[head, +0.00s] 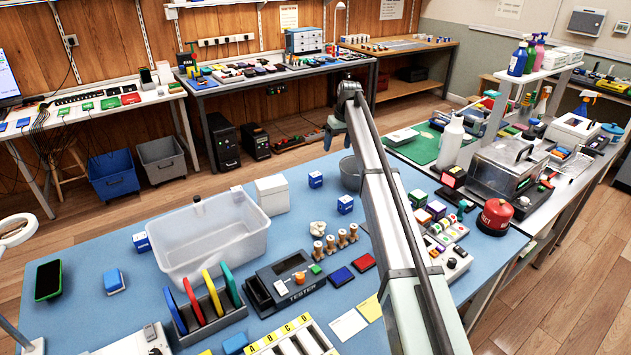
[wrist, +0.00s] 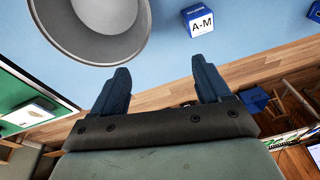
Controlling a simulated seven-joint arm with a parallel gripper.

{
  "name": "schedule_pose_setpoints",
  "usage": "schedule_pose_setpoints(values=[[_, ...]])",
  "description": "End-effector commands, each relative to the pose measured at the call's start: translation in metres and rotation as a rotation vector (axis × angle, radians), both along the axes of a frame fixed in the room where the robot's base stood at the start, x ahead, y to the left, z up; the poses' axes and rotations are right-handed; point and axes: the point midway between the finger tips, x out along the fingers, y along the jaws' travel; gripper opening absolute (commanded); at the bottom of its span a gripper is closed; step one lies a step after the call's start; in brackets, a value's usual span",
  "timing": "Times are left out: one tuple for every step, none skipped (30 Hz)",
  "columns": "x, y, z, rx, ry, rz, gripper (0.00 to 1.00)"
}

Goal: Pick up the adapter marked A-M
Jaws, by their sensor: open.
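The adapter marked A-M (wrist: 201,20) is a small blue block with a white label, at the top of the wrist view. It stands on the blue table, beside a round grey bucket (wrist: 128,42). In the head view it seems to be the blue block (head: 315,179) left of the bucket (head: 351,176), though the label is too small to read there. My gripper (wrist: 160,80) is open, with nothing between its fingers; the adapter lies beyond the right finger, apart from it. In the head view my gripper (head: 337,132) is past the table's far edge.
Another blue block (head: 345,204) stands in front of the bucket. A white box (head: 272,194) and a clear tub (head: 212,262) stand to the left. A tester (head: 290,284) and wooden pegs (head: 336,243) are nearer. A bench with a green mat (head: 418,150) is at right.

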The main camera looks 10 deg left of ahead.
Motion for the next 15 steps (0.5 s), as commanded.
schedule_pose_setpoints(values=[[-0.005, 0.022, 0.0, -0.036, 0.018, 0.041, 0.77], [-0.01, 0.031, -0.001, -0.058, 0.028, 0.063, 0.77], [-0.015, 0.042, -0.001, -0.082, 0.041, 0.089, 0.77], [-0.019, 0.05, -0.001, -0.1, 0.05, 0.106, 0.77], [-0.022, 0.056, -0.001, -0.114, 0.057, 0.121, 0.77], [-0.026, 0.063, -0.001, -0.132, 0.066, 0.138, 0.77], [-0.028, 0.068, -0.001, -0.144, 0.071, 0.149, 0.77], [-0.03, 0.072, -0.001, -0.152, 0.076, 0.158, 0.77], [-0.032, 0.075, -0.001, -0.161, 0.081, 0.166, 0.77], [-0.034, 0.077, -0.001, -0.167, 0.084, 0.17, 0.77], [-0.035, 0.078, -0.001, -0.171, 0.085, 0.174, 0.77], [-0.035, 0.079, -0.002, -0.174, 0.088, 0.177, 0.77], [-0.036, 0.079, -0.004, -0.176, 0.088, 0.178, 0.77], [-0.036, 0.08, -0.005, -0.176, 0.088, 0.179, 0.77], [-0.036, 0.079, -0.008, -0.176, 0.088, 0.179, 0.77]])
